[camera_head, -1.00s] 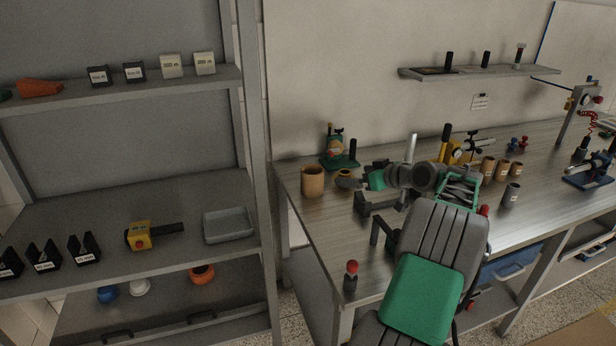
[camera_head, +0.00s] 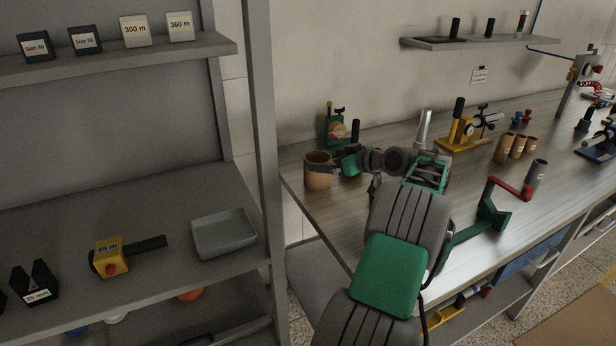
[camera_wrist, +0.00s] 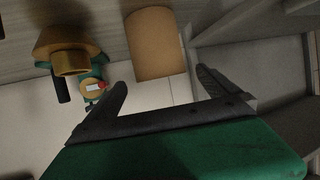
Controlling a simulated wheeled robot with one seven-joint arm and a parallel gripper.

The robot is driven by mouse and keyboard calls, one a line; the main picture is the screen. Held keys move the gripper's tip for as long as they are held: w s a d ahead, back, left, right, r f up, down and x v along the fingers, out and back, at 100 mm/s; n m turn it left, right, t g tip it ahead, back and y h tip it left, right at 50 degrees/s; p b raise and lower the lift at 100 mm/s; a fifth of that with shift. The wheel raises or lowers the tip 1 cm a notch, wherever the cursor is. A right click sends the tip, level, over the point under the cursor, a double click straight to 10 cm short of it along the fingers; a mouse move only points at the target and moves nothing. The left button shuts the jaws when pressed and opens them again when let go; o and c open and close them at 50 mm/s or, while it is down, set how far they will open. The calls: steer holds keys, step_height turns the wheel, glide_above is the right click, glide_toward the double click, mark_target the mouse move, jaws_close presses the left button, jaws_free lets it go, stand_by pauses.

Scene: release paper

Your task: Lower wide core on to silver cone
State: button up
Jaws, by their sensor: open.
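The wide core (camera_head: 318,182), a brown open-topped cylinder, stands upright at the left end of the workbench. It also shows in the wrist view (camera_wrist: 156,42), ahead of and between the spread fingers. My gripper (camera_head: 324,168) is open at the core's upper part; I cannot tell whether the fingers touch it. In the wrist view, my gripper (camera_wrist: 161,80) has nothing clamped between its tips. A silver tapered post (camera_head: 424,130), seemingly the silver cone, stands tilted in the picture behind my arm; its base is hidden.
A green stand (camera_head: 336,128) is behind the core. A yellow stand (camera_head: 462,138) and several small brown cores (camera_head: 517,147) stand farther right. A grey shelf unit (camera_head: 265,130) borders the bench on the left.

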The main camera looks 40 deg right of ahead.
mark_target(312, 161)
steer(key=shift+w+f, duration=0.2)
steer(key=shift+f, duration=0.25)
steer(key=x, duration=0.8)
steer(key=shift+p, duration=0.3)
steer(key=shift+c, duration=0.6)
steer(key=c, duration=1.4)
